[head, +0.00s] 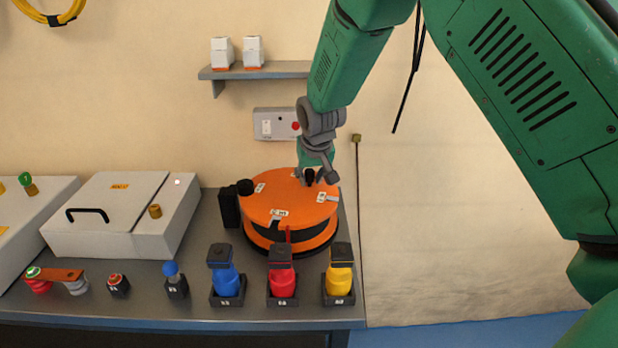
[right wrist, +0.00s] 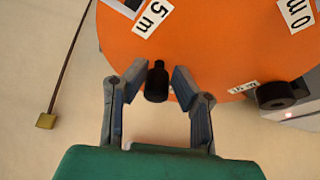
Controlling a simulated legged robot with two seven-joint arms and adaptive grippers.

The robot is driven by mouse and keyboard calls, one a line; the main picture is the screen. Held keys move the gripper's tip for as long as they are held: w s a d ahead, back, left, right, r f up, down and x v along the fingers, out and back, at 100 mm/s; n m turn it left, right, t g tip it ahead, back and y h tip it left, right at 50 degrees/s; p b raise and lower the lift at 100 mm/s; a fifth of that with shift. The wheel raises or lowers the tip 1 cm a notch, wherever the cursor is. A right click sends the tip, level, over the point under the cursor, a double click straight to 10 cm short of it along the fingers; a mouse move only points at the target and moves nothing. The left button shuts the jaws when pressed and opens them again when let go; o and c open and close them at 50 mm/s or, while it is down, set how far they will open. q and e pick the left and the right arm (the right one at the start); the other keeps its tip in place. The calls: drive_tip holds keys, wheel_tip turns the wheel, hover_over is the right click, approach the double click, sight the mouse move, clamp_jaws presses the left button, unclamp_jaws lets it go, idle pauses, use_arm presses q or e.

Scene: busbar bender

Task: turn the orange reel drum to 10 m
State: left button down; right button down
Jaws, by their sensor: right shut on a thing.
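The orange reel drum (head: 285,200) stands on the grey bench, with white length labels on its top. In the right wrist view the drum (right wrist: 205,50) shows a "5 m" label (right wrist: 153,18) and a "0 m" label (right wrist: 297,12); a third label is cut off. A red pointer (head: 288,234) stands at the drum's front, near a label too small to read surely. My right gripper (head: 320,174) is over the drum's back right edge, shut on the black crank knob (right wrist: 157,82), with one finger each side. My left gripper is out of view.
A black post (head: 230,207) stands left of the drum. Blue (head: 224,279), red (head: 281,279) and yellow (head: 340,281) bottles stand in front. A white lidded box (head: 105,215) is left. A wall shelf (head: 262,70) and a control box (head: 275,124) are behind.

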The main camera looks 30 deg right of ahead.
drive_tip(key=c, duration=1.5)
unclamp_jaws()
drive_tip(key=shift+s+d+f, duration=0.15)
drive_tip(key=shift+o, duration=0.9)
drive_tip(key=shift+d, duration=0.2)
drive_tip(key=v, duration=1.1)
drive_tip(key=shift+r, duration=0.35)
drive_tip(key=shift+d, duration=0.1)
